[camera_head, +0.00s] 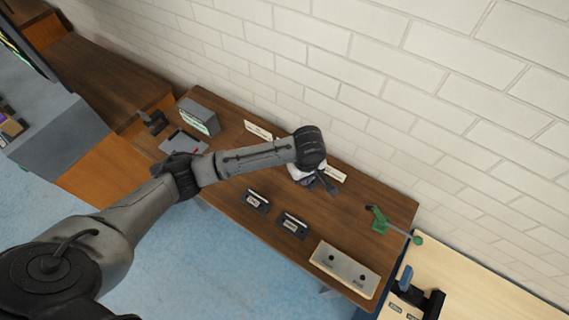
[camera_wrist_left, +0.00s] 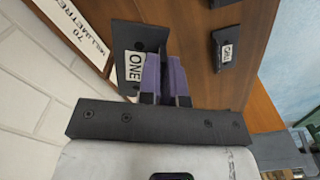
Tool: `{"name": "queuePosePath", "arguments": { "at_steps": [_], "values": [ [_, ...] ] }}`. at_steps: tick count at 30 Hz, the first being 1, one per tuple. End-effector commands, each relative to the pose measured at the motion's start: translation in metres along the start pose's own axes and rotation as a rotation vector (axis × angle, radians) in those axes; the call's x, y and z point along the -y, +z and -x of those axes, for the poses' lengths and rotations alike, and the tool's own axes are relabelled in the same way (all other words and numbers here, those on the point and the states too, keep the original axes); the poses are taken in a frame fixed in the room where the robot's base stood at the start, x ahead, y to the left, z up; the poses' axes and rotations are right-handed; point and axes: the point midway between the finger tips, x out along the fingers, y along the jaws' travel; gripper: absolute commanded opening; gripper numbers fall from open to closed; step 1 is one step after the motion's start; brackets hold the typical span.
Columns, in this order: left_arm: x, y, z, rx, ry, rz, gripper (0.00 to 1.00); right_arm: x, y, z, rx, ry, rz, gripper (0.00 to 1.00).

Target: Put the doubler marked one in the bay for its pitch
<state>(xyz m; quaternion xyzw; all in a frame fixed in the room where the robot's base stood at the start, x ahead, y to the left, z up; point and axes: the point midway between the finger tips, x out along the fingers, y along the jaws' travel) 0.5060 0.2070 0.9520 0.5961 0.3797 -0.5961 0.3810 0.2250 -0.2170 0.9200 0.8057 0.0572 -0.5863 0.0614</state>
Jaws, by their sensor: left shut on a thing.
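In the left wrist view the doubler (camera_wrist_left: 143,38) is a dark plate with a white label reading ONE. My left gripper (camera_wrist_left: 170,75) is shut on it, with its purple-sided fingers at the label's right. A white sign (camera_wrist_left: 82,28) reading 70 millimetres lies beside the doubler's left edge. In the head view my left gripper (camera_head: 324,186) is over the back of the brown table, close to a white sign (camera_head: 335,172). Another white sign (camera_head: 258,130) stands farther left along the back. The wrist and gripper hide most of the doubler there. My right gripper is not in view.
Two dark labelled blocks (camera_head: 256,201) (camera_head: 292,224) sit near the table's front edge. A grey box (camera_head: 199,115) stands at the left end. The white brick wall (camera_head: 430,90) is close behind.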

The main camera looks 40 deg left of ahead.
Motion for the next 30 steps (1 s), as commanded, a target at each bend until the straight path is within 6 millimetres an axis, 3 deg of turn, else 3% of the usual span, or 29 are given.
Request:
{"name": "queuePosePath", "arguments": {
  "at_steps": [8,21,30],
  "values": [
    [0.001,-0.009,-0.006,-0.002,0.000,0.135,0.00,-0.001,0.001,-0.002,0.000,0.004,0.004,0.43],
    [0.013,-0.092,-0.056,-0.003,-0.001,0.144,0.00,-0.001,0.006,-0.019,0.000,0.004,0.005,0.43],
    [0.016,-0.116,-0.069,-0.001,0.002,0.140,0.00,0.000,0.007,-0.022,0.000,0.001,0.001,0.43]
  ]
}}
